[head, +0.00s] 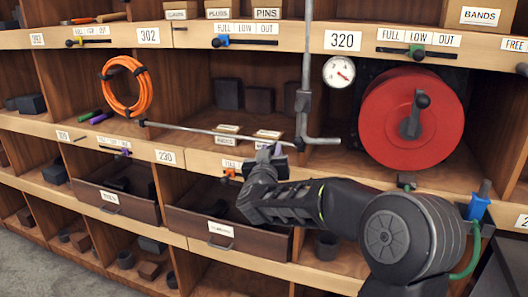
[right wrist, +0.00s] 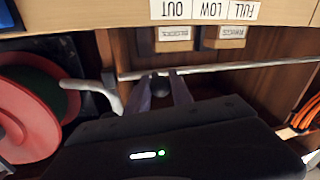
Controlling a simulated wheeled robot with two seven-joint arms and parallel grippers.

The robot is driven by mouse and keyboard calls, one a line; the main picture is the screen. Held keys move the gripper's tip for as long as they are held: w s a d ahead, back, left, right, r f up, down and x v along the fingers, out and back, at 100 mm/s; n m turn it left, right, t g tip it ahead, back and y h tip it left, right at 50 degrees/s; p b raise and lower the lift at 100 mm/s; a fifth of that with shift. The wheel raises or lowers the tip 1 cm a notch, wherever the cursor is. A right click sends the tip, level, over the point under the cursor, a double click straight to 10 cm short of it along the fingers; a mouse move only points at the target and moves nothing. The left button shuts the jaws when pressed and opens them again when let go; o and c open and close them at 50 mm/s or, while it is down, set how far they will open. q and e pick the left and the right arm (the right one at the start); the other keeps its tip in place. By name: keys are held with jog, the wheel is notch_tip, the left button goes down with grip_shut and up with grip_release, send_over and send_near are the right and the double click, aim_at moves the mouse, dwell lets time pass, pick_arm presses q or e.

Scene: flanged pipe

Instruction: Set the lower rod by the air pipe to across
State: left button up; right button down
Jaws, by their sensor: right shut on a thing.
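A grey vertical air pipe (head: 305,70) comes down in front of the shelves and bends right at its foot. A long thin grey rod (head: 205,131) lies roughly level across the opening left of the pipe; it also crosses the right wrist view (right wrist: 235,69). My right gripper (head: 270,150) is at the shelf's front edge, near the rod's right part. What the knob is fixed to is hidden. My left gripper is not in view.
An orange hose coil (head: 125,88) hangs at the left. Small labelled boxes (head: 228,135) stand behind the rod. Below is a partly open drawer (head: 225,228).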

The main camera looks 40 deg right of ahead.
jog(key=shift+s+d, duration=0.85)
jog(key=shift+s, duration=0.3)
jog(key=c, duration=1.2)
grip_release()
jog(key=shift+s, duration=0.15)
jog(key=shift+o, duration=0.3)
jog(key=shift+a, duration=0.1)
jog(key=v, duration=0.7)
jog(key=shift+s+a+b, duration=0.15)
jog(key=shift+s+b, duration=0.1)
jog(key=shift+b, duration=0.2)
